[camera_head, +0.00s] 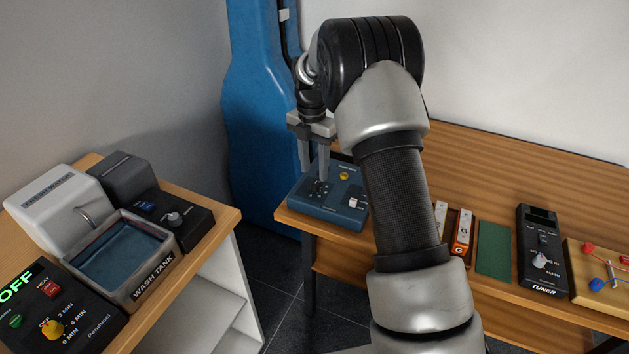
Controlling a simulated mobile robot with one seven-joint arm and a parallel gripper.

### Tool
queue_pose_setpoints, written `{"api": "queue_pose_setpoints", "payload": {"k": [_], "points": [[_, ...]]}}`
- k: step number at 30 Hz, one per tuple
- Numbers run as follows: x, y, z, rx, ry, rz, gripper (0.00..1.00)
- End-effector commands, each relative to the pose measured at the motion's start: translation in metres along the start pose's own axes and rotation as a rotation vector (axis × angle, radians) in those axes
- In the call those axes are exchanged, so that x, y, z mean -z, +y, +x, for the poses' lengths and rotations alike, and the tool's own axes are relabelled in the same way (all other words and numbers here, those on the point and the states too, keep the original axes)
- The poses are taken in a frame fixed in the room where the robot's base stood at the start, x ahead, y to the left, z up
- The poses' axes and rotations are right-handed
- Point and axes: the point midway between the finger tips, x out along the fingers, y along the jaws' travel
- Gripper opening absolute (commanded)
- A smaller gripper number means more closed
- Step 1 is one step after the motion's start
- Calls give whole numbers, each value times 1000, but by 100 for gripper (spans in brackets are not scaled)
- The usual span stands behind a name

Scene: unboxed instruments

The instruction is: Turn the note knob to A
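A blue instrument box (331,212) stands at the left end of the wooden desk. On its top are a dark dial area (320,189) with pale marks, a yellow button (344,176) and a small pale switch (353,203). My gripper (313,175) points down over the back left of this box, its two fingers visibly apart. The nearer fingertip is at the dial area and covers part of it. The note lettering is too small to read. I cannot tell whether a finger touches the knob.
A black tuner (541,250) with a grey knob, a green mat (494,250) and an orange-labelled box (462,232) are on the desk to the right. A wash tank (150,278) and control panels stand on the left table. A blue case (254,120) leans behind. My arm hides mid-desk.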

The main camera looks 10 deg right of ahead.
Motion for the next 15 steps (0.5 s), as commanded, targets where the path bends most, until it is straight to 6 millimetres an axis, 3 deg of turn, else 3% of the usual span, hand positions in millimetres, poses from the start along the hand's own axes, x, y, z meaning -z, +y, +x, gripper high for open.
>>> {"api": "queue_pose_setpoints", "payload": {"k": [1, 6, 15], "points": [[1, 0, 12, 2, 1, -1, 38], [1, 0, 34, 1, 1, 0, 38], [0, 0, 43, -1, -1, 0, 38]]}}
